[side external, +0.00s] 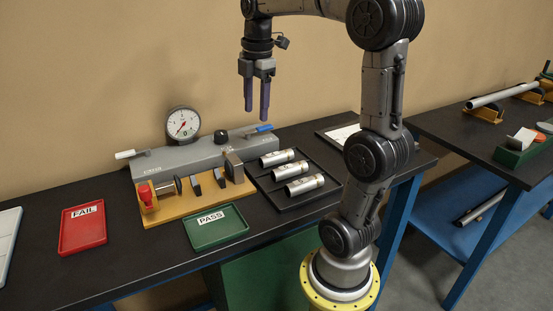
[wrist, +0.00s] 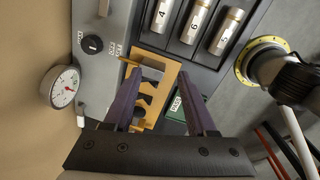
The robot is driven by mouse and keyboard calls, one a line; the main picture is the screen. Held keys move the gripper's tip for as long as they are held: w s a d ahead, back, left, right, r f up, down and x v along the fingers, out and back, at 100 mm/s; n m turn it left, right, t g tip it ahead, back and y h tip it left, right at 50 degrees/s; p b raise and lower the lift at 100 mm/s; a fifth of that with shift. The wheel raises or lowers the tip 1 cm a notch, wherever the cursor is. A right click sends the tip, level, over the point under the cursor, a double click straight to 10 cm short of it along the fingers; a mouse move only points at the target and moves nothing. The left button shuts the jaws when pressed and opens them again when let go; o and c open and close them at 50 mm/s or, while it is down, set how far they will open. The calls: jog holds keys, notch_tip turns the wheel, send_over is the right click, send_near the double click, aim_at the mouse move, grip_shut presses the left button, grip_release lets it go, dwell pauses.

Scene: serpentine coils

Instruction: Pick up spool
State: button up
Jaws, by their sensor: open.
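Three silver spools (side external: 290,170) lie side by side in a black tray (side external: 264,193) on the bench. The wrist view shows them at the top, marked with numbers: spool 4 (wrist: 162,15), spool 6 (wrist: 196,21) and a third spool (wrist: 227,30). My gripper (side external: 256,119) is open and empty, pointing down high above the bench, over the grey test unit. In the wrist view my gripper (wrist: 160,78) has its fingers spread above the yellow fixture (wrist: 175,67), apart from the spools.
The grey test unit (side external: 178,156) carries a dial gauge (side external: 182,122). In front stands the yellow fixture (side external: 205,204) with a red knob (side external: 145,193). A green PASS tray (side external: 217,235) and red FAIL tray (side external: 83,239) lie nearby. Bare bench separates them.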

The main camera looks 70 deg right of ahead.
aim_at(277, 158)
jog(key=s+d+f+m+g, duration=0.1)
jog(key=s+d+f+m, duration=0.25)
jog(key=d, duration=0.45)
jog(key=shift+n+y, duration=0.4)
jog(key=shift+n, duration=0.05)
jog(key=f, duration=1.3)
jog(key=shift+w+a+f, duration=0.2)
jog(key=shift+w+f, duration=0.1)
jog(key=shift+w, duration=0.05)
grip_shut()
